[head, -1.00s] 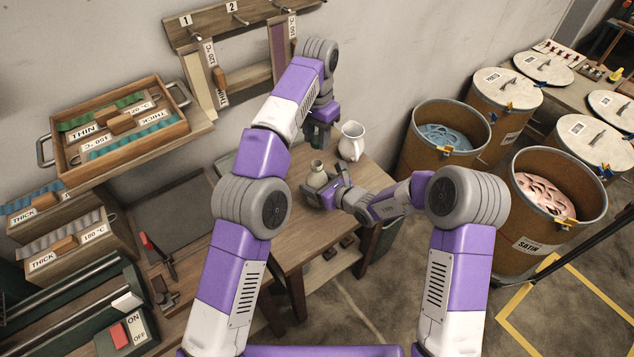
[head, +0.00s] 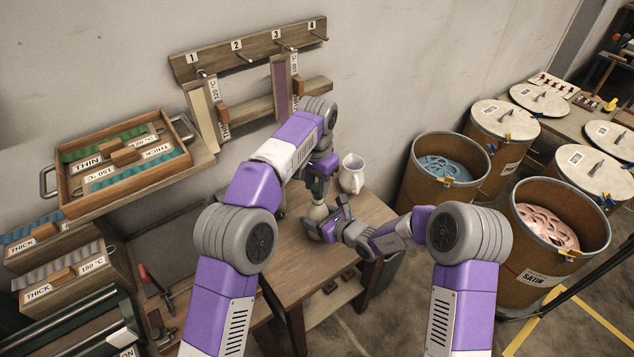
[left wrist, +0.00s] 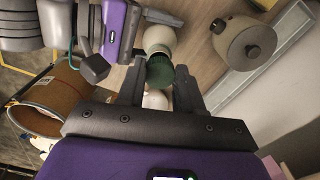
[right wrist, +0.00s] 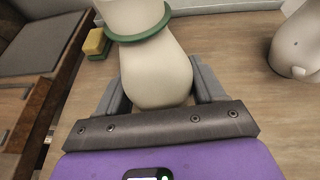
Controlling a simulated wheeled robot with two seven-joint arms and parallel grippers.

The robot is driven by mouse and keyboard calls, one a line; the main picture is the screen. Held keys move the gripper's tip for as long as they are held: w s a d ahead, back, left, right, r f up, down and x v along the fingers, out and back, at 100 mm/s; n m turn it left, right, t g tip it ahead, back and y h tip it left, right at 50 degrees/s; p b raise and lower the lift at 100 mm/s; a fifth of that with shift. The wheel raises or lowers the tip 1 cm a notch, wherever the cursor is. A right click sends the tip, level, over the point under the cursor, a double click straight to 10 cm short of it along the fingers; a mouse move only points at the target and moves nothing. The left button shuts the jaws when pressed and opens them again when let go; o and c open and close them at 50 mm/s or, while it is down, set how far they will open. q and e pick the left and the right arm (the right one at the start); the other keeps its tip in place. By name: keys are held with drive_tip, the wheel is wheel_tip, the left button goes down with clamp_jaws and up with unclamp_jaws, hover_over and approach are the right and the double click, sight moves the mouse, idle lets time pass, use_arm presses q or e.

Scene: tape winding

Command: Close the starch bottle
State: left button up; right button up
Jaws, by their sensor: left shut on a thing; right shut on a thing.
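The cream starch bottle (head: 317,213) stands on the small wooden table. My right gripper (right wrist: 157,78) is shut around its lower body, one finger on each side. My left gripper (left wrist: 160,70) is shut on a dark green cap (left wrist: 160,74), directly at the bottle's top. The bottle (left wrist: 158,38) shows just beyond the cap in the left wrist view. I cannot tell whether the cap touches the bottle's mouth. In the head view my left gripper largely hides the bottle's neck.
A white pitcher (head: 352,174) stands close behind the bottle to the right. A yellow block (right wrist: 96,42) lies left of the bottle in the right wrist view. The table's front part (head: 300,262) is clear.

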use_arm(q)
drive_tip(key=shift+f, duration=0.15)
drive_tip(key=shift+f, duration=0.75)
drive_tip(key=shift+f, duration=0.6)
